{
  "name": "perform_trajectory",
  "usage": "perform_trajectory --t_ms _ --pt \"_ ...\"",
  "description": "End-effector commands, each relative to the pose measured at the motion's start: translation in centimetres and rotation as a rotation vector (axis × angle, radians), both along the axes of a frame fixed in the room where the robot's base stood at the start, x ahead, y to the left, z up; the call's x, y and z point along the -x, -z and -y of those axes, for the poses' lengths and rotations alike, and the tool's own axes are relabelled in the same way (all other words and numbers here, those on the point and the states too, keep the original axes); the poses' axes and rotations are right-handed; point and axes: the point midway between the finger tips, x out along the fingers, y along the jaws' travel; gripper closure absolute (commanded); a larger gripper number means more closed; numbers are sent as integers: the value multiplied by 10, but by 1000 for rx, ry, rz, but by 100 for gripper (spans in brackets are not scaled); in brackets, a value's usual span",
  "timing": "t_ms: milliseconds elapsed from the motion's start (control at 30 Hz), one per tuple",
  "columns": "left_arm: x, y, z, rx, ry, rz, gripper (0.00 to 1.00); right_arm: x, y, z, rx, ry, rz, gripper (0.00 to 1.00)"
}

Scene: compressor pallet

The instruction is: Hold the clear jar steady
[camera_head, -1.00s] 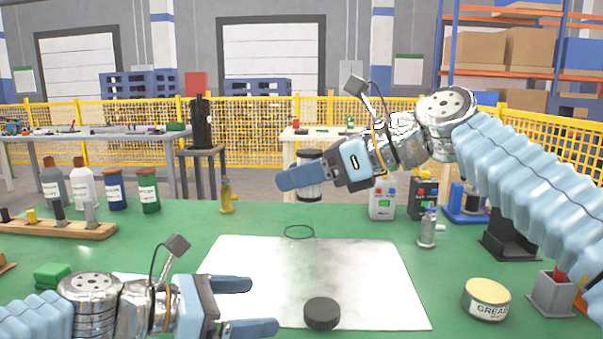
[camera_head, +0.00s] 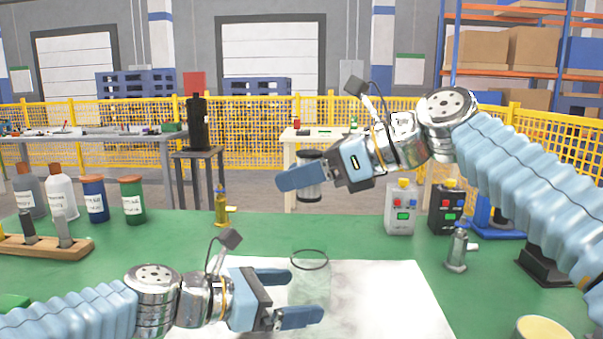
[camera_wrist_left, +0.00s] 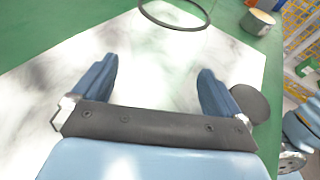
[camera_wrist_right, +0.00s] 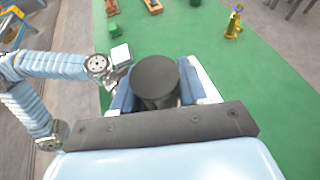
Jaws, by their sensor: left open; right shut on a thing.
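The clear jar (camera_head: 315,287) stands upright on the white sheet (camera_head: 395,300). Its dark ring rim shows best, and its walls are faint. My left gripper (camera_head: 303,296) is open at the jar's left side, low over the sheet. One fingertip is by the jar's far left edge and the other is in front of it. In the left wrist view the jar's ring (camera_wrist_left: 175,26) shows just beyond the open fingers; I cannot tell whether they touch the glass. My right gripper is shut on a dark-capped cylinder (camera_head: 310,178), held up above the table; its dark top (camera_wrist_right: 155,75) shows between the fingers.
A black round lid (camera_wrist_left: 250,103) lies beside the left gripper's right finger. Several bottles (camera_head: 95,200) and a wooden rack (camera_head: 45,246) are at left. Small brass (camera_head: 221,208) and silver (camera_head: 457,250) fittings and two button boxes (camera_head: 401,210) stand behind. A grease tin (camera_head: 545,328) is at front right.

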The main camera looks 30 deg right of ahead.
Motion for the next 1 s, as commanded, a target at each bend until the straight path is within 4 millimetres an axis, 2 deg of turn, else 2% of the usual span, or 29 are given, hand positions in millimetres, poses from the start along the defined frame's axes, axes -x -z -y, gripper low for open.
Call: perform_trajectory --t_ms 200,567,667,833,1000 --pt "0 4 20 1 0 0 0 0 -6 0 0 0 0 86" --pt "0 6 25 1 -1 1 0 0 -6 0 0 0 0 86" --pt "0 6 25 1 -1 1 12 0 -6 0 0 0 0 86" --pt "0 6 25 1 -1 1 38 0 -6 0 0 0 0 86" --pt "0 6 24 0 -1 1 40 0 -6 0 0 0 0 86"
